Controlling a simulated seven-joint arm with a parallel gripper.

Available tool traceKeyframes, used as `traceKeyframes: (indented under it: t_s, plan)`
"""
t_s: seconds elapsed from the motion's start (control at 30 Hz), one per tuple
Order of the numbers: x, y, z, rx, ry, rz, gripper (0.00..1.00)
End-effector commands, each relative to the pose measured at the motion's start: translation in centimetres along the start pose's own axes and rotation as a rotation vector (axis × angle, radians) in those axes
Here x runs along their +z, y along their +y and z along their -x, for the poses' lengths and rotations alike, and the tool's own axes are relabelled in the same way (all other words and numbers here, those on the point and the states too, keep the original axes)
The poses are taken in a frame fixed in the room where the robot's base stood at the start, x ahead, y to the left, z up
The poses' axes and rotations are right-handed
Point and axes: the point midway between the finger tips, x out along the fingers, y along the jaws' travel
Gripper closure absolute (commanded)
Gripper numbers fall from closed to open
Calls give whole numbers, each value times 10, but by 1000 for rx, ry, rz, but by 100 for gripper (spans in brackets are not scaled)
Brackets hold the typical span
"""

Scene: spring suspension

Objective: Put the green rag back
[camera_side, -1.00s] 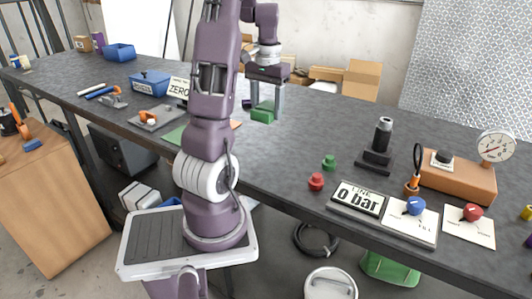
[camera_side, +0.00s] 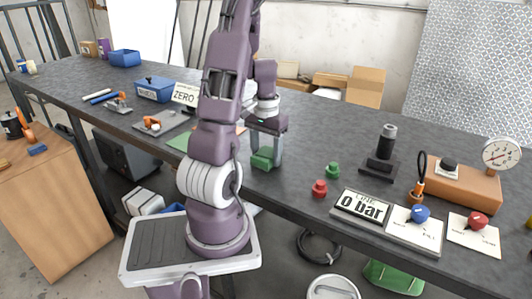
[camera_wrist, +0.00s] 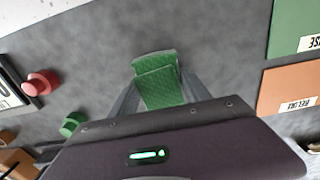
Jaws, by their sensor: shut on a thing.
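The green rag (camera_side: 262,161) is a folded, textured pad between the fingertips of my gripper (camera_side: 266,154). My gripper points down near the front edge of the bench and is shut on the rag. In the wrist view the rag (camera_wrist: 160,88) shows between the two grey fingers, partly hidden by the gripper body. I cannot tell whether it touches the bench top. A green mat (camera_wrist: 297,25) with a partly cut label ending in "USE" lies at the wrist view's upper right; it also shows behind my arm in the side view (camera_side: 180,141).
An orange mat (camera_wrist: 288,88) lies beside the green mat. A red knob (camera_side: 320,188) and a green knob (camera_side: 332,170) stand right of my gripper, near the "0 bar" display (camera_side: 361,207). A black stand (camera_side: 383,155) is farther right. Bench between is clear.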

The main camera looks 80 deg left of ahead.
Motion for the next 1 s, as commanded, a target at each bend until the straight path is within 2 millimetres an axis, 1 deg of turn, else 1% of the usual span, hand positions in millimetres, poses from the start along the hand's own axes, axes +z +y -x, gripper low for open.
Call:
traceKeyframes:
  t_s: [0.03, 0.13, 0.47, 0.57, 0.8, 0.9, 1.0]
  plan:
    - [0, 0, -1, 0, -1, 1, 43]
    - [0, 0, -1, 0, -1, 0, 23]
    - [0, 0, 2, 0, 0, -1, 23]
    - [-2, 0, 17, -1, 6, -2, 23]
    - [-2, 0, 83, -1, 6, -3, 23]
    - [-1, 0, 104, -1, 3, -1, 23]
    - [-1, 0, 117, 0, 2, 0, 23]
